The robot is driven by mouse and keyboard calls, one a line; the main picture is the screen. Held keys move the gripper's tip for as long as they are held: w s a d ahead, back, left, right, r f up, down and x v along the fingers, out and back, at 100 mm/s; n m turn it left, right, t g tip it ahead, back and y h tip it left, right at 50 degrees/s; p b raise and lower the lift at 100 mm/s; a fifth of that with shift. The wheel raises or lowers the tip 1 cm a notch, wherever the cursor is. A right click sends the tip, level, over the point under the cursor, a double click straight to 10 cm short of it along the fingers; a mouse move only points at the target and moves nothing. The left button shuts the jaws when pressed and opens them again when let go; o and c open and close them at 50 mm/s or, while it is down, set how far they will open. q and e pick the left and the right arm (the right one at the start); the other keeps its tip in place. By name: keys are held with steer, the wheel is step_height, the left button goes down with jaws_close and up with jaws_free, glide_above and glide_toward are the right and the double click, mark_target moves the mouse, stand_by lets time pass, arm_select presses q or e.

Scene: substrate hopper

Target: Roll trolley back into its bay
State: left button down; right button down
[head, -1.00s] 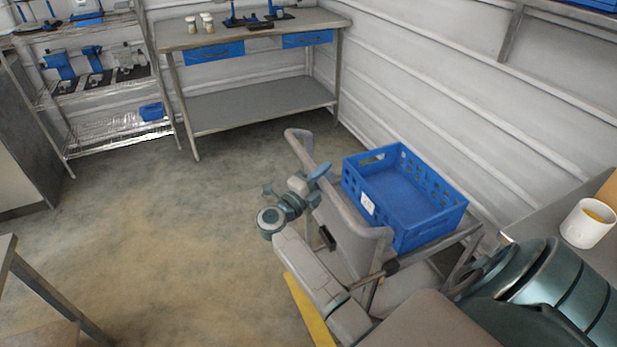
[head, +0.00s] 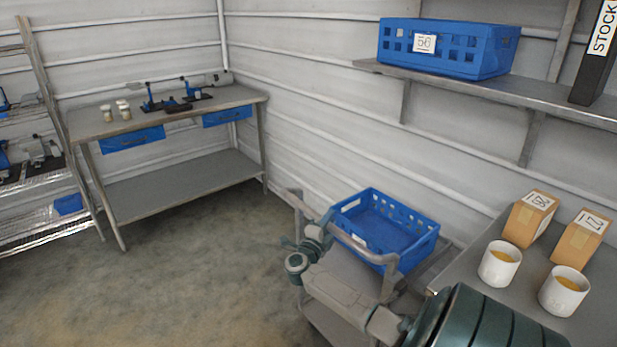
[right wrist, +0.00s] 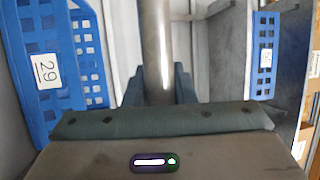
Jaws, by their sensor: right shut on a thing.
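The trolley (head: 352,275) is a grey metal cart, standing close to the ribbed wall right of centre in the head view. A blue crate (head: 433,240) sits on its top deck. My right gripper (head: 322,229) is at the trolley's push handle (head: 352,244). In the right wrist view the fingers of my right gripper (right wrist: 158,84) are shut on the grey handle bar (right wrist: 156,45), one on each side. The crate (right wrist: 43,75) shows there at the left with a label 29. My arm hides part of the trolley. My left gripper is out of view. No marked bay is recognisable.
A bench (head: 485,308) with two white tubs and two boxes stands right of the trolley. A wall shelf (head: 545,101) above carries another blue crate (head: 446,46). A workbench (head: 181,113) stands at the back left. The floor (head: 190,270) left of the trolley is clear.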

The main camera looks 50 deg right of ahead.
mark_target(334, 234)
steer(key=s+d, duration=0.1)
steer(key=d, duration=0.6)
steer(key=shift+s+d+r+p, duration=0.15)
steer(key=shift+s+d+p, duration=0.2)
steer(key=shift+s+d, duration=0.05)
steer(key=c, duration=1.3)
jaws_free()
steer(key=shift+d, duration=0.1)
steer(key=shift+o, duration=0.5)
steer(key=shift+d, duration=0.15)
steer(key=b+v, duration=0.1)
steer(key=v, duration=1)
steer(key=shift+s+d+b, duration=0.1)
steer(key=shift+b, duration=0.25)
